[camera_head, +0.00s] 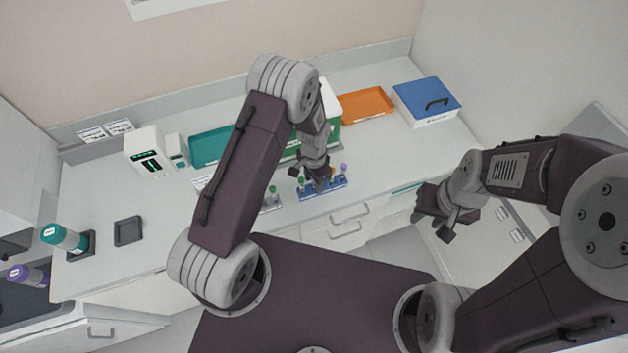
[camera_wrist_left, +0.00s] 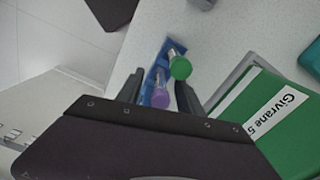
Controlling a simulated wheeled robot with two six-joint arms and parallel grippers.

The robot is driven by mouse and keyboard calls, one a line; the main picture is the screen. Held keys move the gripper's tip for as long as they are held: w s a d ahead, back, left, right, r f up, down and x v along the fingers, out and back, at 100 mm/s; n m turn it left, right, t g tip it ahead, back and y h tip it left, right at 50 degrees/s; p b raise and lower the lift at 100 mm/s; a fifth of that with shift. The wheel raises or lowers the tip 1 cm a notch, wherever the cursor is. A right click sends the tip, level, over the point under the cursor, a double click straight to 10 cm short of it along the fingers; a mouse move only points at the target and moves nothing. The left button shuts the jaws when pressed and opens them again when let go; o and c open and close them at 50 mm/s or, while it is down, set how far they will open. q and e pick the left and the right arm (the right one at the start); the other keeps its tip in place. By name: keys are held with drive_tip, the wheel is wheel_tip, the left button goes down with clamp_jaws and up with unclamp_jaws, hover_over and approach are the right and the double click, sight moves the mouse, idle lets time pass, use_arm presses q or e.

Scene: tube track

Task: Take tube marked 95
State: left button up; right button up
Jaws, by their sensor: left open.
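A blue rack (camera_head: 322,193) holding small capped tubes stands near the counter's front edge. In the left wrist view the rack (camera_wrist_left: 152,75) holds a green-capped tube (camera_wrist_left: 180,68) and a purple-capped tube (camera_wrist_left: 160,98). No number is readable on any tube, so I cannot tell which is 95. My left gripper (camera_head: 312,178) is over this rack, pointing down. In the left wrist view its fingers (camera_wrist_left: 159,92) are open, with the purple cap seen between them and the green cap just beyond. My right gripper (camera_head: 438,215) is apart from the rack, off the counter's front, its fingers spread.
A second rack (camera_head: 270,203) is partly hidden by my left arm. Behind are a teal tray (camera_head: 208,147), a green box (camera_head: 328,135), an orange tray (camera_head: 365,103) and a blue-lidded box (camera_head: 428,100).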

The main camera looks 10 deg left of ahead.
use_arm(q)
clamp_jaws()
drive_tip(key=shift+r, duration=0.3)
wheel_tip(320, 180, up, 18)
drive_tip(key=b, duration=0.3)
drive_tip(key=shift+f, duration=0.25)
